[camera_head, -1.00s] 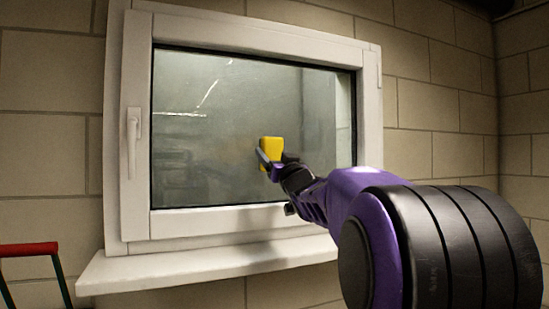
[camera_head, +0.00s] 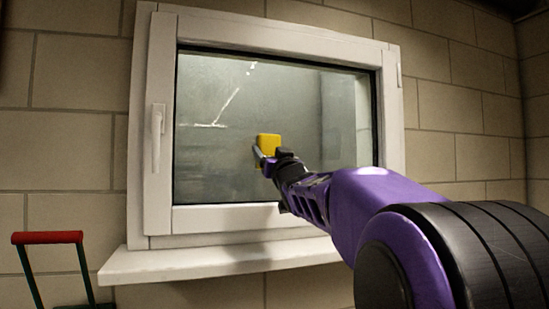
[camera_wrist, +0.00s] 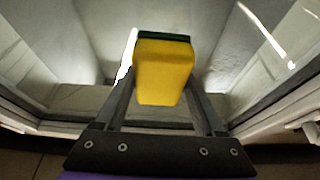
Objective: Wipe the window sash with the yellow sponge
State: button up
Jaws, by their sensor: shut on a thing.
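The yellow sponge (camera_head: 268,143) is held in front of the window glass, near the middle of the pane. In the wrist view the sponge (camera_wrist: 163,75) sits between the fingers, with a dark green layer on its far side. My gripper (camera_head: 268,158) is shut on it; the gripper also shows in the wrist view (camera_wrist: 165,98). The white window sash (camera_head: 290,38) frames the glass (camera_head: 220,110). I cannot tell whether the sponge touches the glass.
A white handle (camera_head: 157,135) sticks out on the sash's left side. A white sill (camera_head: 210,260) juts out below the window. A red-handled frame (camera_head: 47,238) stands at lower left. Block wall (camera_head: 75,150) surrounds the window.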

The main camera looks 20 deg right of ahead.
aim_at(266, 141)
jog(key=shift+a+f+b, duration=0.2)
jog(key=shift+a+b, duration=2)
jog(key=shift+a, duration=0.5)
jog(key=shift+a+r+b, duration=0.15)
jog(key=shift+a+b, duration=0.15)
jog(key=shift+a, duration=1.75)
jog(key=shift+r+p, duration=1)
jog(key=shift+r, duration=0.4)
jog(key=shift+d+f+b, duration=0.25)
jog(key=shift+d+b, duration=0.75)
jog(key=shift+d+r, duration=0.2)
jog(key=shift+d, duration=0.5)
jog(key=shift+d+r+p, duration=0.2)
jog(key=shift+d+p, duration=0.55)
jog(key=shift+p, duration=0.2)
jog(key=shift+d+f+p, duration=0.2)
jog(key=shift+d+p, duration=0.5)
jog(key=shift+d, duration=0.15)
jog(key=shift+d+r+p, duration=0.15)
jog(key=shift+d+p, duration=1.15)
jog(key=shift+d, duration=0.35)
